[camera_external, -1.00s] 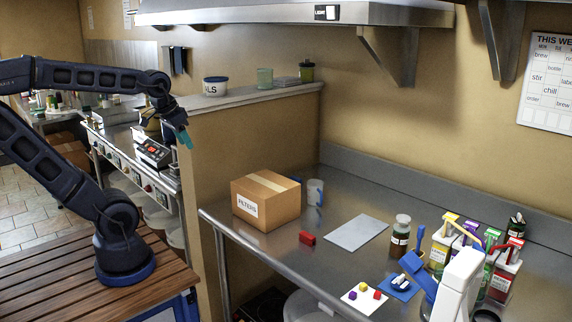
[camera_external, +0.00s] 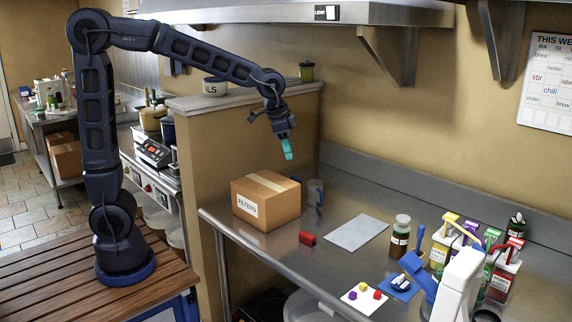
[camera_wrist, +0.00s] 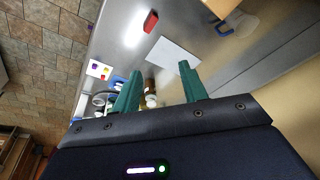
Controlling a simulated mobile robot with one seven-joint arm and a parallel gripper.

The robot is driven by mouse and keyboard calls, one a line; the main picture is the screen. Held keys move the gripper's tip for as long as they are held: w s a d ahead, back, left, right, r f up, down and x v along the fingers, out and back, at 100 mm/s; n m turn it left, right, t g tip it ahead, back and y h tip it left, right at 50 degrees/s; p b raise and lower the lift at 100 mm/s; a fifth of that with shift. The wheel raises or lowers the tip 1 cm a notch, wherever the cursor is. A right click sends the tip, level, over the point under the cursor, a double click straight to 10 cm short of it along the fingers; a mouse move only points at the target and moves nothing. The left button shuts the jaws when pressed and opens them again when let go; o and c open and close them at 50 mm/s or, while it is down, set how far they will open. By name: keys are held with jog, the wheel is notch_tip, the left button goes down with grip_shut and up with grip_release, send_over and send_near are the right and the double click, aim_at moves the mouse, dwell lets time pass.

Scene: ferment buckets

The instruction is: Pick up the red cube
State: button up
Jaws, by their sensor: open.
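A small red cube (camera_external: 376,294) sits on a white card (camera_external: 349,305) near the front edge of the steel table, beside a purple cube (camera_external: 352,295) and a yellow cube (camera_external: 364,287). The white card (camera_wrist: 91,72) also shows at the left of the wrist view, its cubes tiny there. A larger red block (camera_external: 307,238) lies alone on the table; it also shows at the top of the wrist view (camera_wrist: 151,22). My gripper (camera_external: 288,150) is open and empty, high above the table near the cardboard box, far from the red cube. Its teal fingers (camera_wrist: 157,85) are apart.
A grey sheet (camera_external: 357,232) lies mid-table. A jar (camera_external: 400,236), a blue mat (camera_external: 399,293), bottles and a large white-and-blue object (camera_external: 456,285) crowd the right.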

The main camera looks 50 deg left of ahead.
jog(key=w+d+f+m, duration=0.1)
jog(key=d+f, duration=0.1)
jog(key=d, duration=0.4)
jog(key=w+d+f+m+g, duration=0.1)
jog(key=d+f, duration=0.2)
jog(key=d, duration=0.3)
jog(key=d+f+m, duration=0.1)
jog(key=d+f, duration=0.1)
jog(key=d, duration=0.3)
jog(key=m+g, duration=0.1)
jog(key=m, duration=0.3)
send_near(378, 292)
jog(key=shift+w+d+f, duration=0.1)
jog(key=shift+d+f, duration=0.1)
jog(key=shift+f, duration=1.2)
jog(key=shift+d+f, duration=0.25)
jog(key=shift+f, duration=1.15)
jog(key=shift+w+d+f, duration=0.1)
jog(key=shift+d+f, duration=0.1)
jog(key=shift+f, duration=1.2)
grip_shut()
